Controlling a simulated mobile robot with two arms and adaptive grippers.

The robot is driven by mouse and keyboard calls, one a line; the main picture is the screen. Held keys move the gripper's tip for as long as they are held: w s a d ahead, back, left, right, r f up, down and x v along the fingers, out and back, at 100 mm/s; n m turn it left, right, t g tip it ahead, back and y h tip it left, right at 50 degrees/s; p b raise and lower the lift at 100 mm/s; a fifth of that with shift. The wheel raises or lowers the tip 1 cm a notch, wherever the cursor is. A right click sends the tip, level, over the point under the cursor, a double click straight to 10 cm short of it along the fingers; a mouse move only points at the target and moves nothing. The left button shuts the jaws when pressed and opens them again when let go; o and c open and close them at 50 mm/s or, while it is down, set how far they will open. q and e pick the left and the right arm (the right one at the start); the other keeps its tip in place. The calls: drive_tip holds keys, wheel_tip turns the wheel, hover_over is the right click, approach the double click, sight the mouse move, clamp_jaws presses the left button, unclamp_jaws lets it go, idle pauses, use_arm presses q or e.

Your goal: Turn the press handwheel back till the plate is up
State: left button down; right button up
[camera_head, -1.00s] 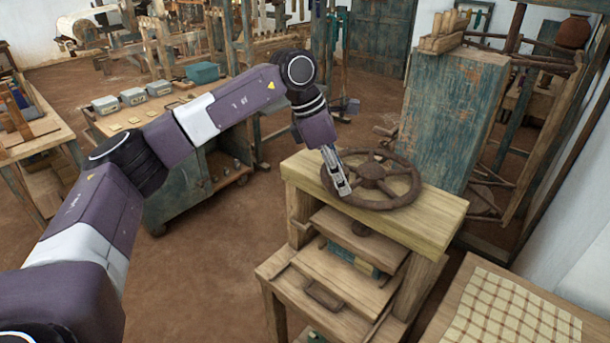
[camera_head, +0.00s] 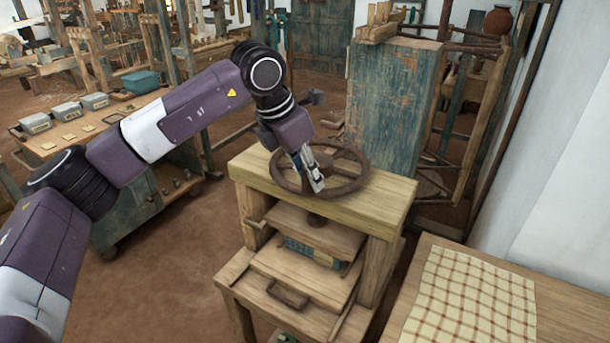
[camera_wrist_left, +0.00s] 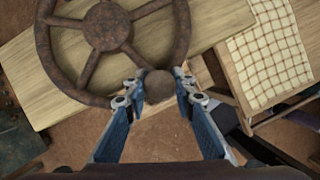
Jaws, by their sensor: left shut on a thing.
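The rusty, spoked press handwheel (camera_head: 345,187) lies flat above the wooden top beam of the press (camera_head: 385,203). My left gripper (camera_head: 318,184) reaches down to the near side of the wheel's rim. In the left wrist view its two fingers (camera_wrist_left: 158,88) are closed about a round brown knob (camera_wrist_left: 158,87) on the rim, and the wheel's hub (camera_wrist_left: 107,27) shows beyond. Under the beam, the wooden press plate (camera_head: 318,234) hangs above a blue-green stack (camera_head: 312,252), with a small gap hard to judge. My right gripper is not in view.
A table with a checked cloth (camera_head: 470,300) stands at the right of the press. A cart with grey boxes (camera_head: 65,112) and a teal bin (camera_head: 141,82) is at the left. A blue-green cabinet (camera_head: 392,105) stands behind. Bare floor lies at the front left.

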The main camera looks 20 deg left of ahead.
use_arm(q)
drive_tip(key=shift+d, duration=0.1)
drive_tip(key=c, duration=1.6)
unclamp_jaws()
drive_tip(key=shift+d, duration=0.1)
drive_tip(key=shift+r, duration=0.1)
drive_tip(key=shift+a+r, duration=0.2)
drive_tip(key=shift+r, duration=0.1)
drive_tip(key=v, duration=1.1)
drive_tip(key=shift+s, duration=0.15)
